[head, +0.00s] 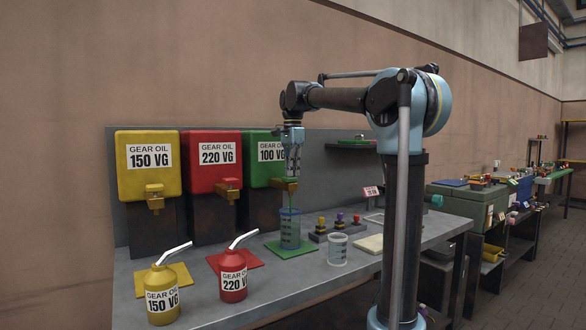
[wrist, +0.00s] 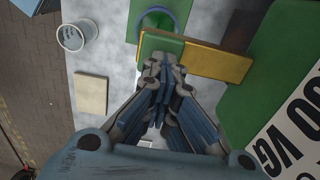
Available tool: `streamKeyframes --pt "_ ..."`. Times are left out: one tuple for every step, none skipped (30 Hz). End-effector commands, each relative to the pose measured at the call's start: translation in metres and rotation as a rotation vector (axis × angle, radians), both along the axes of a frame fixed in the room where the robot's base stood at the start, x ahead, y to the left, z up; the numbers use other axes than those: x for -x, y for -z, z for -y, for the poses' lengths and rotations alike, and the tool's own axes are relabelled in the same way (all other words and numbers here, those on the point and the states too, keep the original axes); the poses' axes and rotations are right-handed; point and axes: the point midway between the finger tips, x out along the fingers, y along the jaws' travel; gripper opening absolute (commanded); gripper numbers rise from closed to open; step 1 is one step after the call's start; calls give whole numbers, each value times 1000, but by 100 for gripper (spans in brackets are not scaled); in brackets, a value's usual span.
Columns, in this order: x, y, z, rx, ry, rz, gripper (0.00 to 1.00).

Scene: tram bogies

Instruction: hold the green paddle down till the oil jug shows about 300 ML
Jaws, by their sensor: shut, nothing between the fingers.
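The green tank labelled GEAR OIL 100 VG (head: 262,150) hangs at the right of three tanks, with a brass tap (head: 285,185) below. The green paddle (wrist: 153,45) lies in front of the tap. My gripper (head: 292,176) is shut, and its fingertips (wrist: 163,62) are at the paddle, seemingly touching it. The oil jug (head: 290,229), clear with a bluish tint and dark marks, stands upright on a green mat (head: 307,250) under the tap. A green stream seems to run down into it. Its rim and green inside (wrist: 165,20) show partly in the wrist view. I cannot read its level.
Yellow (head: 148,165) and red (head: 213,160) tanks hang to the left, with a yellow can (head: 161,295) and red can (head: 233,275) in front. A clear beaker (head: 337,249), a pale pad (head: 368,244) and a knobbed block (head: 335,232) stand right of the jug.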

Motion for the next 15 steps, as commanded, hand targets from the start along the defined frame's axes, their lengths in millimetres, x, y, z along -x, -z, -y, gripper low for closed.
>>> streamKeyframes --pt "0 1 0 0 0 0 0" --pt "0 0 0 0 0 0 0" --pt "0 -2 0 0 0 0 0" --pt "-1 -4 0 0 1 0 0" --pt "-1 -7 1 0 1 0 0" --pt "-1 -11 1 0 1 0 0" --pt "-1 -14 1 0 2 0 0" --pt "-1 -19 2 0 2 0 0" --pt "-1 -25 2 0 3 0 0" --pt "-2 -31 3 0 4 0 0" --pt "-2 -36 3 0 4 0 0" --pt "-2 -44 4 -1 5 -1 0" --pt "-3 -50 4 -1 4 -1 0" --pt "-3 -55 3 -1 4 -1 0" --pt "-2 -63 4 0 4 0 0"
